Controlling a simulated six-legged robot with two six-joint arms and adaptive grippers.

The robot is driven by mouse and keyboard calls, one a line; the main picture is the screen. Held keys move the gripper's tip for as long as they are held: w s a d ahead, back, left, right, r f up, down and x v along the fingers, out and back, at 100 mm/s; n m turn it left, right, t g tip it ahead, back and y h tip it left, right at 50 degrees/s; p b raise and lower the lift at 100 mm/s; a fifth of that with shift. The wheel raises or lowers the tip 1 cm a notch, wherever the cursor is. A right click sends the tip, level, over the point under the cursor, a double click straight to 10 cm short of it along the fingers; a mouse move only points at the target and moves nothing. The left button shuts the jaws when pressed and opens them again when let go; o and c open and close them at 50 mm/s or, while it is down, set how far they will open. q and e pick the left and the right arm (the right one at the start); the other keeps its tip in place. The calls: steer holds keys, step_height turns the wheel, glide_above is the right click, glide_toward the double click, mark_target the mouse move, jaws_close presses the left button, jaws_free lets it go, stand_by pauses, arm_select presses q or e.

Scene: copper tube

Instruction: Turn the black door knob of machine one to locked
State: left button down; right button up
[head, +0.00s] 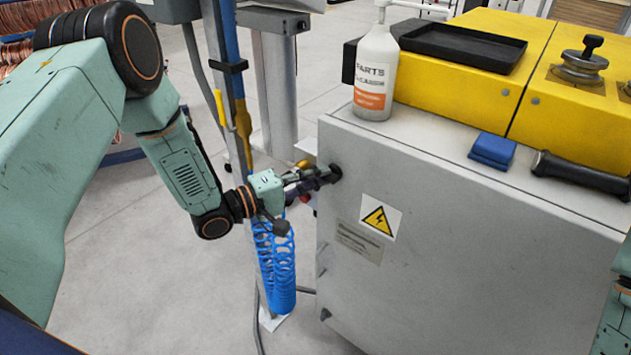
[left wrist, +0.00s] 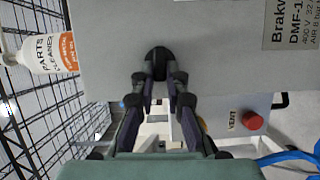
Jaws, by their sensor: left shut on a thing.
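My left gripper (head: 326,176) reaches in from the left and is shut on the knob. In the left wrist view its two dark fingers (left wrist: 158,80) come up from below on either side of the knob. The fingers partly hide the knob, and I cannot tell its turn position. My right gripper is not in view.
On the cabinet stand a parts cleaner bottle (head: 376,75), a blue block (head: 492,150) and a black handle (head: 580,175). A blue coiled hose (head: 275,270) hangs by a post beneath my left wrist. A red vent button (left wrist: 252,120) shows in the left wrist view.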

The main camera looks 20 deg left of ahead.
arm_select(q)
steer(key=shift+w+r+n, duration=0.2)
steer(key=shift+r+n, duration=0.05)
steer(key=shift+n, duration=0.05)
stand_by(0.4)
steer(key=c, duration=1.5)
jaws_free()
steer(key=shift+c, duration=0.2)
steer(key=shift+o, duration=0.9)
steer(key=shift+f, duration=0.2)
steer(key=v, duration=1.2)
steer(key=shift+f, duration=0.2)
